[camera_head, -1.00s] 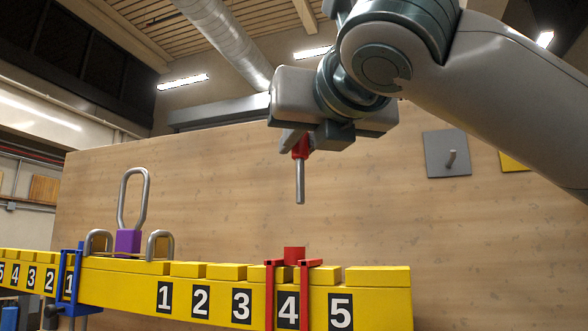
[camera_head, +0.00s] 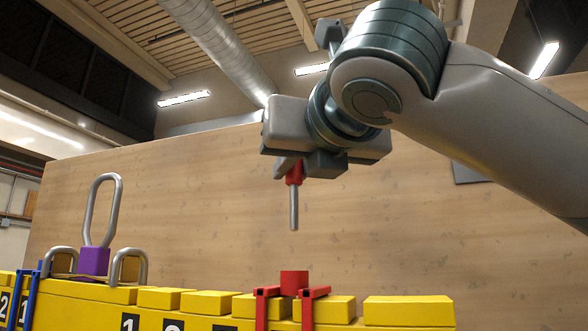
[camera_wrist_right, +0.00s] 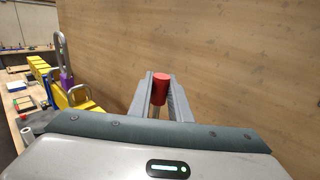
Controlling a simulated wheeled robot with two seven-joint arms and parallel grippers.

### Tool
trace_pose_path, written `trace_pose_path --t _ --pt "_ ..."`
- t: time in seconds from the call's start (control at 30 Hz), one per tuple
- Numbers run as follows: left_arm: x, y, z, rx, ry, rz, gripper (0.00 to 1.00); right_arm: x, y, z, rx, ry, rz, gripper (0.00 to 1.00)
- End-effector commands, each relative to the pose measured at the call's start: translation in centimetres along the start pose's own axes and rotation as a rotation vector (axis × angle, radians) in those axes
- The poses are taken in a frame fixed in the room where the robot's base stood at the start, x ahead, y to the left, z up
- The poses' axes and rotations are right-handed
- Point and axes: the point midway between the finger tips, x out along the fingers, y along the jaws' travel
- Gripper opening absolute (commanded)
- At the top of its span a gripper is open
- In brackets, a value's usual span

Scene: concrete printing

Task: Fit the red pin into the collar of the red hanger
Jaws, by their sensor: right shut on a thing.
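The red pin has a red head (camera_head: 294,174) and a thin grey metal shaft (camera_head: 294,210) hanging straight down. My right gripper (camera_head: 291,168) is shut on its head and holds it in the air. In the right wrist view the red head (camera_wrist_right: 160,88) shows between the two fingers (camera_wrist_right: 160,97). The red hanger (camera_head: 261,305) sits over the yellow beam, with its red collar (camera_head: 294,283) standing up between two red arms. The pin's tip is above the collar and apart from it. My left gripper is not in view.
The yellow beam (camera_head: 410,311) with raised yellow blocks runs across the front. At left stand a purple block (camera_head: 95,262) with a tall metal loop and two metal handles (camera_head: 129,266). A blue hanger (camera_head: 31,300) is at far left. A wooden wall (camera_head: 420,230) stands behind.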

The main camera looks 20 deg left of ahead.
Motion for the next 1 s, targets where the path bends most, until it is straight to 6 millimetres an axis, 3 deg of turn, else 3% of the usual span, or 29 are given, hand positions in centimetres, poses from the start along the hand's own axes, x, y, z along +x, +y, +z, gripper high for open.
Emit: trace_pose_path --t 0.17,0.37,0.57,1.0 --pt "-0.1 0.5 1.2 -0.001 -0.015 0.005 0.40 0.0 0.0 0.0 0.000 0.000 0.000 0.00" --pt "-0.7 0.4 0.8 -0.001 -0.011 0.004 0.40 -0.1 -0.1 0.2 0.000 0.001 -0.002 0.00" --pt "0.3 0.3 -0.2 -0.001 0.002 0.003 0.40 -0.1 -0.1 -1.3 0.000 0.001 -0.002 0.00" --pt "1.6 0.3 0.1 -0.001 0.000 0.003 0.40 -0.1 0.0 -3.6 0.000 0.001 -0.001 0.00"
